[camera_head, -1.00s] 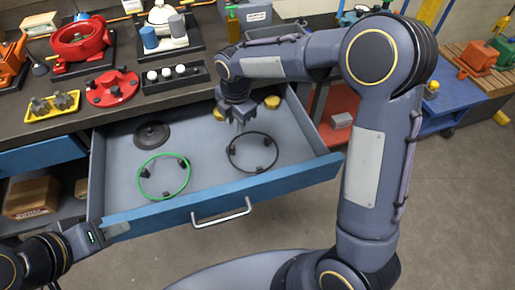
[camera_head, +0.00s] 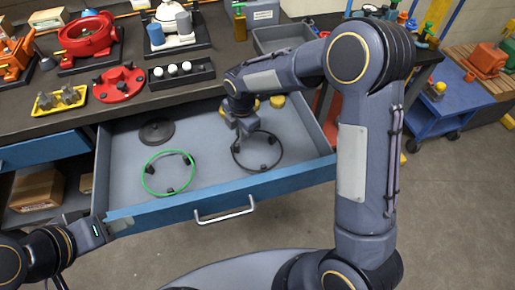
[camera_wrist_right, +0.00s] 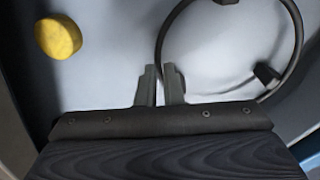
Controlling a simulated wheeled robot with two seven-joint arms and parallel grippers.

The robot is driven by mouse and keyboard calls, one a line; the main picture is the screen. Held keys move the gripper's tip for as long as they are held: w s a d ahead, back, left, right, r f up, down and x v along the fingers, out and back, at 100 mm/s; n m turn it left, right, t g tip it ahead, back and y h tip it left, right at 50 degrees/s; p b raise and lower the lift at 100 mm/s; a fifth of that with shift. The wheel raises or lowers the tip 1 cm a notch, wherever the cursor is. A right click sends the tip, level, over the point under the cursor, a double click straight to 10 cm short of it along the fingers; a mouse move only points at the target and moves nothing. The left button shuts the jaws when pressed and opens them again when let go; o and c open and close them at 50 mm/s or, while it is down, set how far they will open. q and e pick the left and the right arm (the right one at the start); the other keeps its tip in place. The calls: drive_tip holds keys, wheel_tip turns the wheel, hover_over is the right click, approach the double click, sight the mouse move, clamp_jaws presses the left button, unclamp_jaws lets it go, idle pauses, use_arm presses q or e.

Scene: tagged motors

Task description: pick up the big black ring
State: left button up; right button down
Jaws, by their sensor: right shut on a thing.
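The big black ring (camera_head: 281,151) lies in the right part of the open drawer, with small dark blocks along its rim. In the right wrist view the ring (camera_wrist_right: 299,42) passes between the fingers at its left side. My right gripper (camera_head: 240,131) reaches down into the drawer and is shut on the ring's rim; its fingers also show in the right wrist view (camera_wrist_right: 161,85). The ring looks still low, near the drawer floor. My left gripper (camera_head: 115,226) is at the drawer's front left corner; its fingers are not clear.
The workbench above carries a red housing (camera_head: 88,42), a red flange (camera_head: 118,86) and a yellow tray (camera_head: 60,100). Floor in front is clear.

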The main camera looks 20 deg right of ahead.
drive_tip(key=shift+r, duration=0.1)
idle(0.3)
drive_tip(key=shift+r, duration=0.6)
drive_tip(key=s+a+r, duration=0.7)
drive_tip(key=s+r, duration=0.4)
drive_tip(key=s, duration=0.1)
drive_tip(key=shift+r+b, duration=0.3)
drive_tip(key=shift+r, duration=0.05)
